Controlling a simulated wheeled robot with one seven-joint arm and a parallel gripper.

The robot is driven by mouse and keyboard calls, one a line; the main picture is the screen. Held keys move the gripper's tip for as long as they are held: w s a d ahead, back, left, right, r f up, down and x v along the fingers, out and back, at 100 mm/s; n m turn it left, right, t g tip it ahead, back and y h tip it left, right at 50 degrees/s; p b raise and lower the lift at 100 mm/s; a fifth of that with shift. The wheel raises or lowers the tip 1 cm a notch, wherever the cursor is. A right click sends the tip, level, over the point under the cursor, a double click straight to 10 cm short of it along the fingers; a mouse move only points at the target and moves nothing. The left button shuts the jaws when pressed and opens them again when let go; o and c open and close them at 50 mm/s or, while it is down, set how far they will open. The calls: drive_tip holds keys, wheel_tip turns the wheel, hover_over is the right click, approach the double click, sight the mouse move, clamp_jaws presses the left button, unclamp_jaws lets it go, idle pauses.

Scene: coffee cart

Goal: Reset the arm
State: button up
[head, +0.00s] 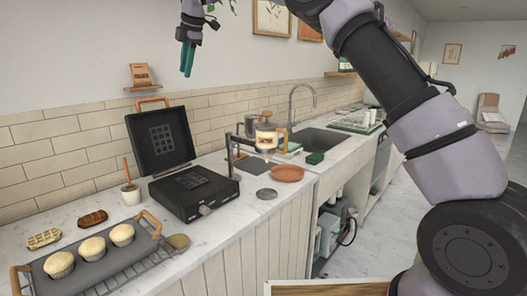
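My gripper (187,70) is at the top of the head view, left of the middle, in front of the bare wall. Its teal fingers point down and look close together; whether a gap lies between them is too small to tell. I see nothing held between them. My arm reaches from the lower right up past the top edge, and part of it is out of view. The gripper hangs high above the counter, apart from everything on it.
An open waffle maker (193,190) stands on the counter (233,231). A tray (99,272) with muffins is at the lower left. A terracotta plate (287,174), a sink (318,141) and a faucet (292,104) are farther right. A small shelf (147,88) is on the wall.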

drive_tip(key=s+d+r+m+t, duration=0.15)
drive_tip(key=s+d+m, duration=0.3)
drive_tip(key=d, duration=0.65)
drive_tip(key=s+d+r+m+h, duration=0.1)
drive_tip(key=s+d+r+m, duration=0.2)
drive_tip(key=d+m, duration=0.5)
drive_tip(key=s+d+r+m+t, duration=0.1)
drive_tip(key=s+d+r+m, duration=0.2)
drive_tip(key=d, duration=1)
drive_tip(key=s+d+f+m, duration=0.6)
drive_tip(key=s+d+m, duration=0.1)
drive_tip(key=s, duration=0.3)
drive_tip(key=s+d+f+m+t, duration=0.1)
drive_tip(key=s+d+f+m, duration=0.6)
drive_tip(key=s+d, duration=0.3)
drive_tip(key=shift+s+d+m+h, duration=0.15)
drive_tip(key=shift+s+m+h, duration=0.15)
drive_tip(key=shift+s+m, duration=0.25)
